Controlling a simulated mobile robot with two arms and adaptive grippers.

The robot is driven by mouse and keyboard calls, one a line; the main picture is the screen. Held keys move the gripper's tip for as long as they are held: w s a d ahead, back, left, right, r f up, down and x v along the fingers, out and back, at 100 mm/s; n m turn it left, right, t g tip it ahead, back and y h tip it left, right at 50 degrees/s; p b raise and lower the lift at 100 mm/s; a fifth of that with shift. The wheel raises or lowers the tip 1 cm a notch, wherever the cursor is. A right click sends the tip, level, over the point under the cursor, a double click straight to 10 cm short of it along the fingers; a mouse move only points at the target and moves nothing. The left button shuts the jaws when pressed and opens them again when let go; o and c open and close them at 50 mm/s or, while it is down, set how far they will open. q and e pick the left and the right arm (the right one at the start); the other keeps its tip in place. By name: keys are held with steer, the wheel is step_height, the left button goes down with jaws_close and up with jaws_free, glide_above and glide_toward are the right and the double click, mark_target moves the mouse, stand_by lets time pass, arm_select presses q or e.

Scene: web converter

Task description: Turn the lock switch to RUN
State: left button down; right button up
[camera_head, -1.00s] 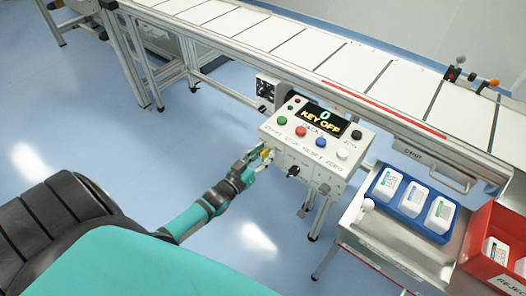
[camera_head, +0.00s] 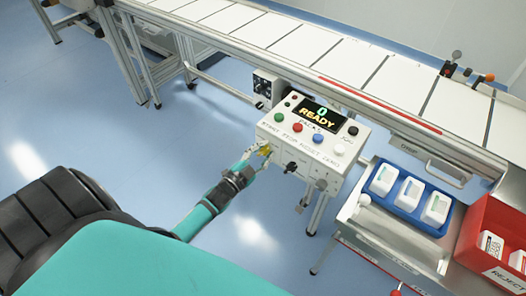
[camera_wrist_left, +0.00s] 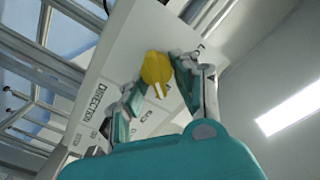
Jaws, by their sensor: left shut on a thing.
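The white control box (camera_head: 345,168) stands beside the conveyor, and its display (camera_head: 318,114) reads "0" and "READY". The yellow lock switch (camera_head: 265,151) is on the front face at its left end. My left gripper (camera_head: 262,153) is at this switch. Its fingers (camera_wrist_left: 157,78) are on both sides of the yellow switch and shut on it. The fingers hide part of the switch and its labels. My right gripper is in no view.
The box top carries green, red (camera_head: 298,127), blue and white buttons. A black knob (camera_head: 291,167) is on the front face right of the switch. The conveyor (camera_head: 300,45) runs behind. A blue tray (camera_head: 408,219) with white packs and a red reject bin (camera_head: 480,245) stand right.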

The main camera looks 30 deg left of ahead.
arm_select(q)
steer(key=shift+d+m, duration=0.1)
steer(key=shift+m, duration=0.5)
steer(key=shift+f, duration=0.1)
steer(key=c, duration=1.1)
jaws_free()
steer(key=shift+c, duration=0.2)
steer(key=s, duration=1.2)
steer(key=shift+a, duration=0.45)
